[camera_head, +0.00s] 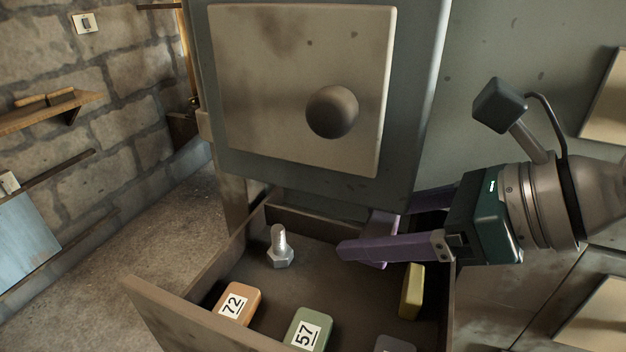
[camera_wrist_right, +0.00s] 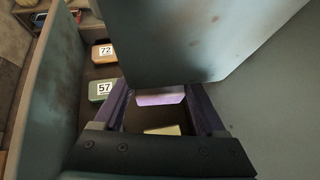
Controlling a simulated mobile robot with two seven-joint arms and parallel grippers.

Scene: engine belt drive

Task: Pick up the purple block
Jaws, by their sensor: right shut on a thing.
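The purple block (camera_head: 384,221) is at the back right of the open drawer (camera_head: 190,305), partly hidden behind one of my fingers. It also shows in the right wrist view (camera_wrist_right: 160,97), between my two fingers. My right gripper (camera_head: 372,232) has purple fingers, comes in from the right, and is shut on the purple block. I cannot tell whether the block touches the drawer floor. My left gripper is not in view.
The drawer also holds a silver bolt (camera_head: 280,248), an orange block marked 72 (camera_head: 238,302), a green block marked 57 (camera_head: 308,329), a yellow block (camera_head: 411,291) and a grey block (camera_head: 395,344). A cabinet door with a round knob (camera_head: 332,111) stands above the drawer's back.

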